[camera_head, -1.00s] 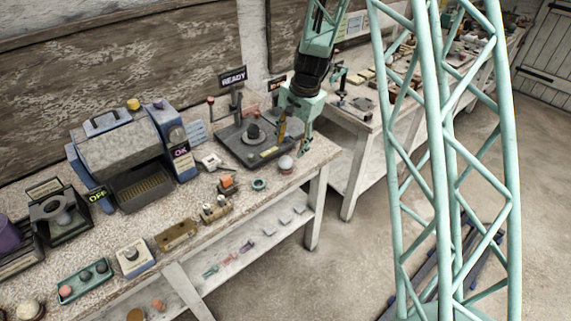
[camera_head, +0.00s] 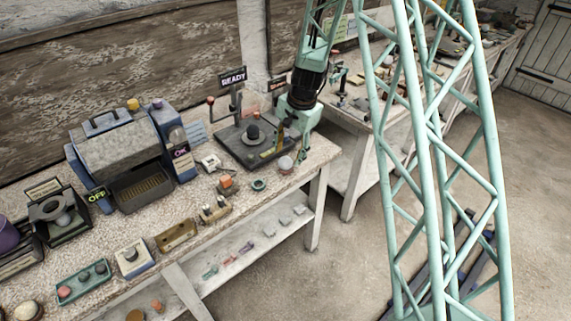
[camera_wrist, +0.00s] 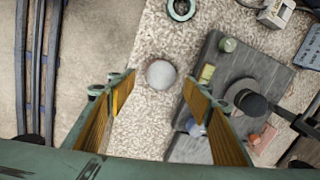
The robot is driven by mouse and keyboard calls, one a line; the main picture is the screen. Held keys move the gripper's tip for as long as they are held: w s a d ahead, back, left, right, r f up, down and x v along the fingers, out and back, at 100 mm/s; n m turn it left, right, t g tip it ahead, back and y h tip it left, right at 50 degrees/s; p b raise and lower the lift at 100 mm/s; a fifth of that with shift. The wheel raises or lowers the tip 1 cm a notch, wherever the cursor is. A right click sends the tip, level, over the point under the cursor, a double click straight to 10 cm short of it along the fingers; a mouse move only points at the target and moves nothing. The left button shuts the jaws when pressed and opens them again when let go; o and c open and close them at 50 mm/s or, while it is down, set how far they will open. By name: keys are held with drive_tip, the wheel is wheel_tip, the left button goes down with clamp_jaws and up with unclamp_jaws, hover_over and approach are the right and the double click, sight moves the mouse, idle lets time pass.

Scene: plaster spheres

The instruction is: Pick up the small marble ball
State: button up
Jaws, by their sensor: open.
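The small marble ball (camera_wrist: 161,74) is pale grey and round. It lies on the speckled bench top (camera_wrist: 140,125), and in the head view the ball (camera_head: 285,164) sits near the bench's right front corner. My gripper (camera_wrist: 160,88) is open, with its two yellow-padded fingers pointing down. In the wrist view the ball shows between and just beyond the fingertips, with space on both sides. In the head view my gripper (camera_head: 292,148) is close above and beside the ball. I cannot tell the exact height between them.
A dark grey press-like device (camera_head: 262,152) with a READY sign stands close to the ball. A green ring (camera_wrist: 181,8) lies nearby on the bench. The bench's edge runs close to the ball on the other side, with floor (camera_wrist: 95,40) beyond.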

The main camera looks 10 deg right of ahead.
sight(287, 158)
drive_tip(key=shift+w+a+f+b, duration=0.1)
drive_tip(key=shift+w+f, duration=0.05)
drive_tip(key=shift+f, duration=0.65)
drive_tip(key=shift+w+a+f+b, duration=0.1)
drive_tip(key=shift+w+a+f, duration=0.1)
drive_tip(key=shift+f, duration=0.55)
drive_tip(key=shift+w+a+f+b, duration=0.1)
drive_tip(key=shift+w+f, duration=0.05)
drive_tip(key=shift+f, duration=0.65)
drive_tip(key=c, duration=1.1)
